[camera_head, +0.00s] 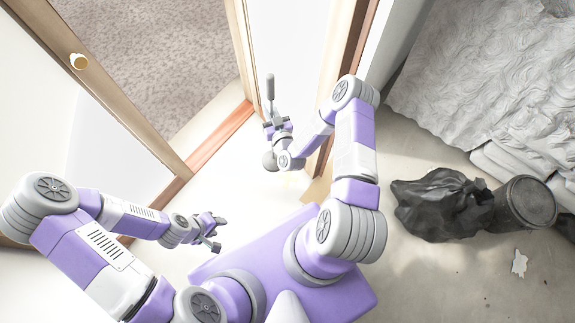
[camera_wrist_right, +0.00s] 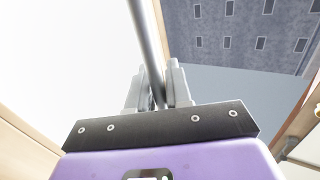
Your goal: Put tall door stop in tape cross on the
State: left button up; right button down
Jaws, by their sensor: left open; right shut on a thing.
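A tall grey rod, which looks like the door stop (camera_head: 270,85), stands up from my right gripper (camera_head: 275,124). The gripper is shut on it, in front of the doorway. In the right wrist view the rod (camera_wrist_right: 146,40) passes between the two grey fingers (camera_wrist_right: 158,88) and runs out of the top of the picture. A round grey part shows just below that gripper; I cannot tell whether it belongs to the rod. My left gripper (camera_head: 217,233) is open and empty, low over the pale floor.
A wooden door frame and sill (camera_head: 222,137) lie ahead, with grey carpet (camera_head: 160,45) beyond. A door with a brass knob (camera_head: 79,61) is at left. At right are a black bag (camera_head: 435,203), a dark bin (camera_head: 527,203) and a bed with a grey cover (camera_head: 490,80).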

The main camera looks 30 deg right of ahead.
jog(key=s+d+f+b, duration=0.1)
jog(key=d+f+b, duration=0.1)
jog(key=f, duration=1)
jog(key=s+d+f+b, duration=0.1)
jog(key=d+f+b, duration=0.2)
jog(key=f, duration=0.9)
jog(key=shift+f+h, duration=0.25)
jog(key=shift+h, duration=0.05)
jog(key=shift+f, duration=0.1)
jog(key=c, duration=1.4)
grip_release()
jog(key=shift+s+f, duration=0.15)
jog(key=shift+f, duration=0.05)
jog(key=o, duration=0.4)
jog(key=shift+c, duration=0.2)
